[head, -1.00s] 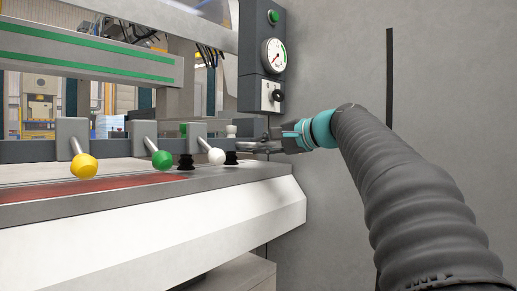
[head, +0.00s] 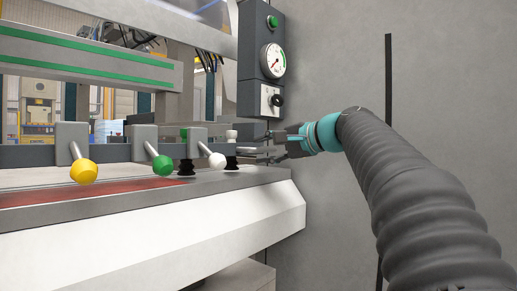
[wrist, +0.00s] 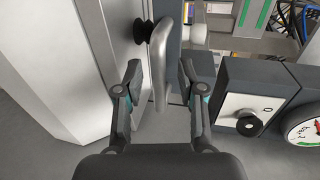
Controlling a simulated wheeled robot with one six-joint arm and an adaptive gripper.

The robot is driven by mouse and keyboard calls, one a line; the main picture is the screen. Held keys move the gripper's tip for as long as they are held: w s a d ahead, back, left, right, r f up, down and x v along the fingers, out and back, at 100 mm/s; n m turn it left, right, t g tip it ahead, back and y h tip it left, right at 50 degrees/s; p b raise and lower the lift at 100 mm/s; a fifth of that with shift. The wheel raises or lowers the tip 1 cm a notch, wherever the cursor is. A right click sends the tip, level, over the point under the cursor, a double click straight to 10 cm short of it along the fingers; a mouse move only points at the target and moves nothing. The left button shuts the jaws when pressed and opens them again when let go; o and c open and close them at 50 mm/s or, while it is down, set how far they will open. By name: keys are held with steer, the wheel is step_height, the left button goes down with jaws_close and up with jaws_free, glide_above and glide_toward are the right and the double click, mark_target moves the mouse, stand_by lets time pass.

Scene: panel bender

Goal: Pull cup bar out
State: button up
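The cup bar (head: 110,155) is a dark horizontal bar along the front of the machine, with black suction cups (head: 187,167) below it. In the wrist view, a smooth grey loop handle (wrist: 160,65) stands at the bar's near end, with a black cup (wrist: 143,31) beside it. My gripper (head: 265,147) is at the bar's right end. In the wrist view my gripper (wrist: 160,69) is open, with one finger on each side of the handle and a visible gap to each finger. The handle is small and partly hidden by the fingers in the head view.
A grey control box with a gauge (head: 272,60) and black knob (wrist: 249,124) is close to my gripper. The machine's bed (head: 110,202) lies below; a plain wall is at right.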

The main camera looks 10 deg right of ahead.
steer(key=v, duration=1.1)
steer(key=shift+s+r, duration=0.2)
steer(key=shift+s, duration=0.1)
steer(key=shift+d, duration=0.1)
